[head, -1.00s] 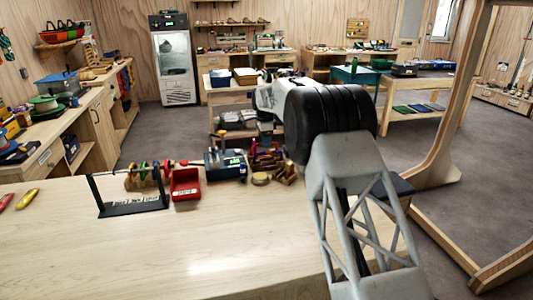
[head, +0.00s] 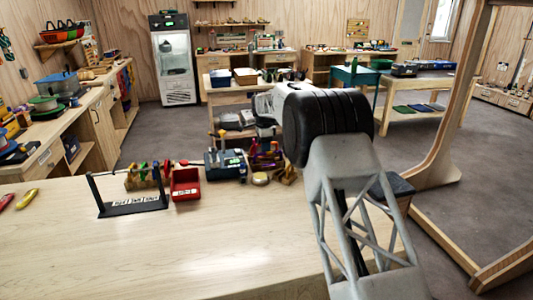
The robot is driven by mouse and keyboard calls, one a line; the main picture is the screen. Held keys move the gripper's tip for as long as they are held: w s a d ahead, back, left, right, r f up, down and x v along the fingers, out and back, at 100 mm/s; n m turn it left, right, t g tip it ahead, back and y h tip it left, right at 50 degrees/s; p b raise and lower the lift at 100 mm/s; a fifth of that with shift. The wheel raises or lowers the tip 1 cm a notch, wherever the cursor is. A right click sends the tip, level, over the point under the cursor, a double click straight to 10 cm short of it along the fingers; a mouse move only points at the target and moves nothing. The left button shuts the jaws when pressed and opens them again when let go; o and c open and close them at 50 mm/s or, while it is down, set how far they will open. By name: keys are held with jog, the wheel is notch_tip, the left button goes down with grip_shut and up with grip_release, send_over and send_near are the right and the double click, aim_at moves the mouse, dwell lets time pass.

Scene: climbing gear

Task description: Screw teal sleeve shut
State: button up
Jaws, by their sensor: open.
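I cannot make out a teal sleeve in the head view. Small coloured pieces of gear (head: 147,174), green, red and yellow among them, show at the back left of the bench, behind a black stand (head: 133,208) with two upright posts and a labelled base. They are too small to tell whether any has a sleeve. My arm reaches from the lower right over the bench, with its white forward link (head: 270,102) towards the back edge. My gripper's fingers cannot be made out; my own arm links block that area.
Red and yellow items (head: 27,199) lie at far left. The bench front (head: 200,250) is clear. A wooden frame (head: 455,120) stands right.

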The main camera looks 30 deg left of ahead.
jog(key=shift+w+a, duration=0.5)
jog(key=shift+a, duration=0.05)
dwell(0.7)
jog(key=shift+r, duration=1.4)
jog(key=shift+d, duration=0.1)
dwell(0.3)
jog(key=shift+s+d, duration=0.1)
jog(key=shift+s, duration=0.05)
jog(key=shift+s+d, duration=0.35)
jog(key=shift+s, duration=0.05)
jog(key=shift+f, duration=0.15)
jog(key=shift+a+f, duration=0.1)
jog(key=shift+f, duration=1.15)
jog(key=shift+w+a, duration=0.45)
jog(key=shift+w, duration=0.05)
dwell(0.5)
